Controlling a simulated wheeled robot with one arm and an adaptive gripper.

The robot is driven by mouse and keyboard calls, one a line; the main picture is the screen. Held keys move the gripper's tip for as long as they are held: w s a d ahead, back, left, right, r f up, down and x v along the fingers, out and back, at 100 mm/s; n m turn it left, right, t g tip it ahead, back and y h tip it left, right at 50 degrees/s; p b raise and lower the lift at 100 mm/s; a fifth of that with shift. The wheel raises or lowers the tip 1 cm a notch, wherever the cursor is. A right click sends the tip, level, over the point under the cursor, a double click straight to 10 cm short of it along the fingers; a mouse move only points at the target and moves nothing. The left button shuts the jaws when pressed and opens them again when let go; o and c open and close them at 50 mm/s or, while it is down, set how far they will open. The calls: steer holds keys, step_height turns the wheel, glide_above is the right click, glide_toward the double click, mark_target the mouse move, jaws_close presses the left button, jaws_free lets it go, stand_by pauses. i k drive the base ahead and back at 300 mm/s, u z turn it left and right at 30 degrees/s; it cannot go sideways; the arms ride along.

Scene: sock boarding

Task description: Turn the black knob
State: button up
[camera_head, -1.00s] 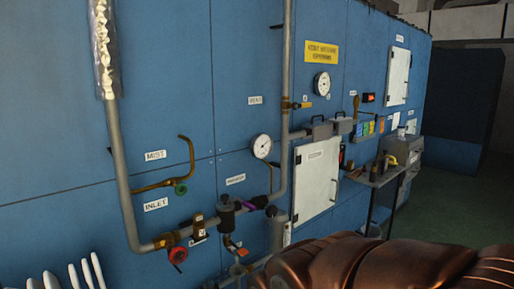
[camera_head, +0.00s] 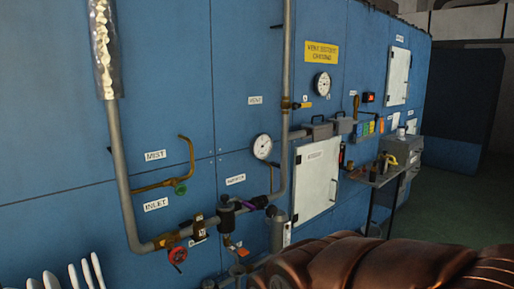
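Dark fittings sit on the grey pipe run low on the blue wall, right of the red wheel. One is a small black round piece (camera_head: 271,211) just past a purple part (camera_head: 247,205). Another is a black cylindrical body (camera_head: 227,214) to its left. I cannot tell for sure which of these is the black knob. No gripper fingers show in the head view. A large copper-brown jointed shape, which may be part of my arm, fills the lower right corner, to the right of and nearer than these fittings.
A red handwheel (camera_head: 177,255), a green knob (camera_head: 180,189) and a pressure gauge (camera_head: 262,147) are on the pipework. A white panel door (camera_head: 316,182) and a small shelf (camera_head: 377,178) are to the right. Open green floor (camera_head: 455,205) lies at far right.

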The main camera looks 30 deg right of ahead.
mark_target(271, 211)
steer(key=k, duration=0.55)
steer(key=z, duration=0.5)
steer(key=i, duration=1.6)
steer(key=u, duration=0.5)
